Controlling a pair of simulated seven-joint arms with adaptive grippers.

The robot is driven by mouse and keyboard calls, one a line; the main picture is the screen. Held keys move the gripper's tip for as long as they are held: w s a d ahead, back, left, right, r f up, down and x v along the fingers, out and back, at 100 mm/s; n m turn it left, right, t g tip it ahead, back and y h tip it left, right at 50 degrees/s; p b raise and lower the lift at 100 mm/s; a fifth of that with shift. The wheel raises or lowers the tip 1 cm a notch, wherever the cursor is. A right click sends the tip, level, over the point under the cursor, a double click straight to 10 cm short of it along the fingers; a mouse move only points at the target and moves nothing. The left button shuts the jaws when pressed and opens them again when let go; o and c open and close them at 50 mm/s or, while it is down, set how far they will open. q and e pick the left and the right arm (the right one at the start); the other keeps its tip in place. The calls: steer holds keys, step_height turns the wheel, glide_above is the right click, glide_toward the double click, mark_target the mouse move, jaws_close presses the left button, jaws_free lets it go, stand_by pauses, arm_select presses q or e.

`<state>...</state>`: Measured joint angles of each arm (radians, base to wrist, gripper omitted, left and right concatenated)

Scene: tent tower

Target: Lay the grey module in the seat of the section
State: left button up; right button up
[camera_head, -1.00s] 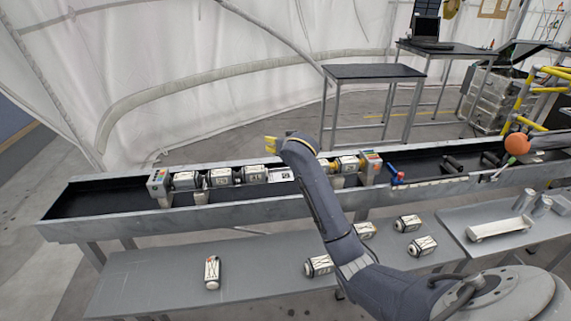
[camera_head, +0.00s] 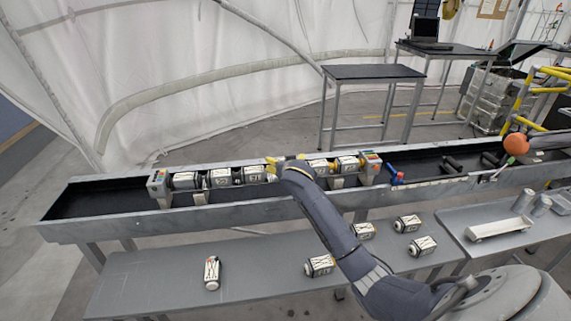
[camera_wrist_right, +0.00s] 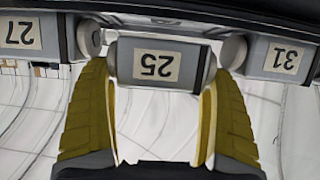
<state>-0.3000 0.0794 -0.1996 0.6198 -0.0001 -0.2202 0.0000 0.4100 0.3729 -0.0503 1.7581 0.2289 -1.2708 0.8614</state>
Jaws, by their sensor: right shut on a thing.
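My right gripper (camera_head: 272,164) is down at the row of modules in the long trough (camera_head: 110,222). In the right wrist view its yellow fingers (camera_wrist_right: 158,125) are shut on the grey module (camera_wrist_right: 158,62), which has a pale label reading 25. My left gripper is not in view.
Several spare white modules lie on the grey bench (camera_head: 150,275) in front, one of them alone at the left (camera_head: 212,272). End blocks (camera_head: 158,184) and (camera_head: 371,167) bound the row. A white tray (camera_head: 500,229) sits at the right.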

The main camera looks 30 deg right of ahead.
steer(key=shift+s+f, duration=0.1)
steer(key=shift+f, duration=0.3)
steer(key=shift+s+a+f, duration=0.1)
steer(key=shift+a+f, duration=0.1)
steer(key=shift+f, duration=0.45)
steer(key=o, duration=1.1)
steer(key=shift+f, duration=0.2)
steer(key=shift+o, duration=1)
steer(key=shift+d, duration=0.1)
steer(key=shift+r, duration=0.6)
steer(key=r+v, duration=0.1)
steer(key=v, duration=1.1)
steer(key=shift+d, duration=0.2)
